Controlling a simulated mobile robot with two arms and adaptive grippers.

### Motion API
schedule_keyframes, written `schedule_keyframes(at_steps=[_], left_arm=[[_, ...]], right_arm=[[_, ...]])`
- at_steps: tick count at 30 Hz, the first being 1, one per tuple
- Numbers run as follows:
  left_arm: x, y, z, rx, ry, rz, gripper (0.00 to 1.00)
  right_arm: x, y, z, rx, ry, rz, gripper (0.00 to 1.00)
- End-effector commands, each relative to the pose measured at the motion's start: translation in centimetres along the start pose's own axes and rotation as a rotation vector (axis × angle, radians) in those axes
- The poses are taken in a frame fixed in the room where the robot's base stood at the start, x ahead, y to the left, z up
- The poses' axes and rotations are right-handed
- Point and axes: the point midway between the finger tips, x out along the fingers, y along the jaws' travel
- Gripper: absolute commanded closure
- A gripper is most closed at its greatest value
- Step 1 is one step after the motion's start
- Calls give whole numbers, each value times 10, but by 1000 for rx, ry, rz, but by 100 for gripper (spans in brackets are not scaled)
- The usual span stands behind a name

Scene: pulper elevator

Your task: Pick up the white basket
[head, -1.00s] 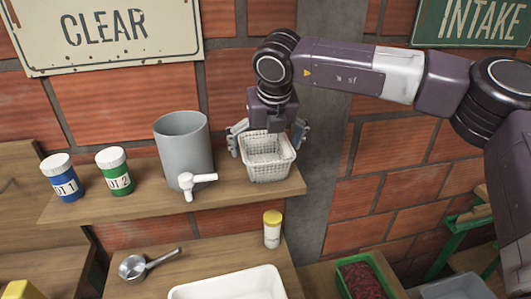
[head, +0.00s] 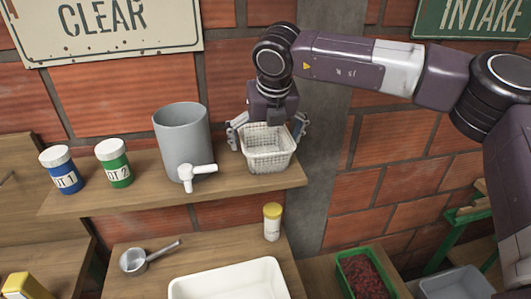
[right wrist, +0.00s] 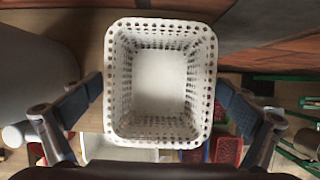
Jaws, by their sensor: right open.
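The white basket (head: 267,157) is a small perforated open-top basket. It stands upright at the right end of the wooden shelf (head: 110,198). My right gripper (head: 268,134) is open, with one finger on the left and one on the right of the basket's upper part. In the right wrist view the empty basket (right wrist: 160,136) fills the space between the two fingers (right wrist: 160,103). My left gripper is in neither view.
A grey tank (head: 182,135) with a white tap stands left of the basket. A blue jar (head: 62,172) and a green jar (head: 115,165) are farther left. Below are a yellow-capped vial (head: 272,222), a metal scoop (head: 134,262) and a white tray (head: 228,284).

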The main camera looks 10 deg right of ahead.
Motion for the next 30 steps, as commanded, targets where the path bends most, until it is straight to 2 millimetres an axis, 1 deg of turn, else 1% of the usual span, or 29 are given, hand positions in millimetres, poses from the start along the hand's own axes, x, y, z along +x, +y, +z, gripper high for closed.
schedule_keyframes(at_steps=[9,18,30], left_arm=[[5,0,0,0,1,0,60],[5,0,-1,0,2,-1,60],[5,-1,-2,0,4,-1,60]], right_arm=[[2,0,-1,0,0,1,0],[2,0,-1,0,0,1,0],[2,0,-1,0,0,0,44]])
